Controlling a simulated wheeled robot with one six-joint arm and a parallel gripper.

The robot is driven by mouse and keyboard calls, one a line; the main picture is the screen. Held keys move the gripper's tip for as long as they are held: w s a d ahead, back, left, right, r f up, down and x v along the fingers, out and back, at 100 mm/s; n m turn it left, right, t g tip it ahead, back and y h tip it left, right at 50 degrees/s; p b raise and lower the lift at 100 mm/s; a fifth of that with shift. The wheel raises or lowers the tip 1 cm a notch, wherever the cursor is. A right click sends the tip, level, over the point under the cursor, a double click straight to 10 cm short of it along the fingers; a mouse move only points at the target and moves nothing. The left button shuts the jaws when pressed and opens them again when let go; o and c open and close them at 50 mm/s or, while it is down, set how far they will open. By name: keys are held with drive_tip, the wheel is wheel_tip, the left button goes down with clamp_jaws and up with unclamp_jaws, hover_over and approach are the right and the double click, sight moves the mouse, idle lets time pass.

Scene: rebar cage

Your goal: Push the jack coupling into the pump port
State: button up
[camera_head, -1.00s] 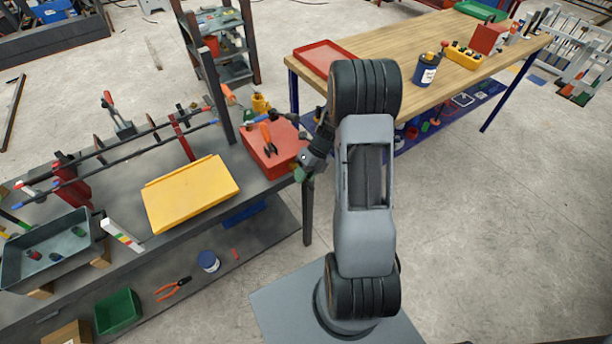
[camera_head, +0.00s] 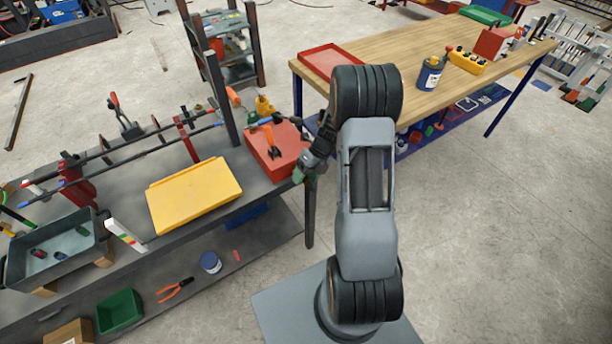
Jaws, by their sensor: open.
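My gripper (camera_head: 312,158) is at the right end of the dark bench, beside the red box (camera_head: 272,152). It is small and partly behind my arm; its jaws are open, but the fingertips are hard to make out. An orange-handled tool (camera_head: 270,142) shows on the red box. A small dark and blue piece (camera_head: 272,118) shows at the box's back edge. A yellow item (camera_head: 264,106) stands behind it. I cannot tell which of these is the jack coupling or the pump port.
A yellow tray (camera_head: 194,194) and a grey bin (camera_head: 52,250) with small parts sit on the dark bench, with rods in stands behind. A dark post (camera_head: 226,105) rises near the red box. A wooden table (camera_head: 400,60) stands behind my arm. Floor at right is clear.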

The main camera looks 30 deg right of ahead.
drive_tip(key=s+v, duration=0.1)
drive_tip(key=v, duration=1.2)
drive_tip(key=shift+w+d+r, duration=0.2)
drive_tip(key=shift+w+r, duration=0.2)
drive_tip(key=shift+w, duration=0.05)
drive_tip(key=s+a+r+n+t+h, duration=0.2)
drive_tip(key=s+a+r+n, duration=0.3)
drive_tip(key=n, duration=1.2)
drive_tip(key=s+a+r+n+t+h, duration=0.2)
drive_tip(key=s+a+r+n+h, duration=0.2)
drive_tip(key=s+a+n, duration=0.5)
drive_tip(key=a+n, duration=0.1)
drive_tip(key=n, duration=0.7)
drive_tip(key=shift+s+a+r+n+t, duration=0.25)
drive_tip(key=shift+s+r+n+t, duration=0.05)
drive_tip(key=shift+s+r+t, duration=0.1)
